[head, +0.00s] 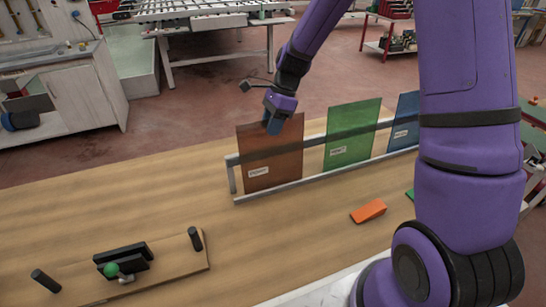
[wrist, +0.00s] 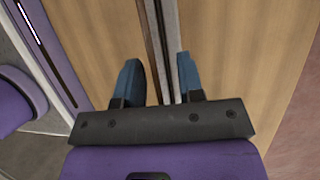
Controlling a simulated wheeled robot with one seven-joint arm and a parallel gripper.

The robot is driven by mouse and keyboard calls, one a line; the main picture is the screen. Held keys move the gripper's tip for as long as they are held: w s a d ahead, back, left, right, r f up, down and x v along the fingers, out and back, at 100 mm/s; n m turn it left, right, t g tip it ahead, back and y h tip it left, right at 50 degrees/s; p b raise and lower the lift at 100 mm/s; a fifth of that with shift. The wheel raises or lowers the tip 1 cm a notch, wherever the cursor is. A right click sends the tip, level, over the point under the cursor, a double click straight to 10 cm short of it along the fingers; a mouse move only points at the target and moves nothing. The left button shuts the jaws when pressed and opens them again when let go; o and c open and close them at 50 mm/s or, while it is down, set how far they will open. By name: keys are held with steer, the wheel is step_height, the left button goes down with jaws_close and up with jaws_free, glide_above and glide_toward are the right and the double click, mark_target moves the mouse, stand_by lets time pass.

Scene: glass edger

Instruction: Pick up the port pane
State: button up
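Three panes stand upright in a row in a metal rack (head: 232,175): a reddish-brown one (head: 262,165) on the left, a green one (head: 352,133) in the middle, a blue one (head: 404,122) on the right. My gripper (head: 272,125) points down at the top edge of the reddish-brown pane. In the wrist view its blue fingers (wrist: 158,80) stand apart, with the pane's thin edge (wrist: 152,45) running between them and a gap on each side.
An orange wedge (head: 368,211) lies on the wooden table (head: 160,190) in front of the rack. A board (head: 185,270) with black pegs and a green-knobbed clamp (head: 112,269) is at the front left. My arm hides the rack's right end.

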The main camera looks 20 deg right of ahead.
steer(key=shift+f, duration=0.25)
stand_by(0.4)
jaws_close()
stand_by(1.3)
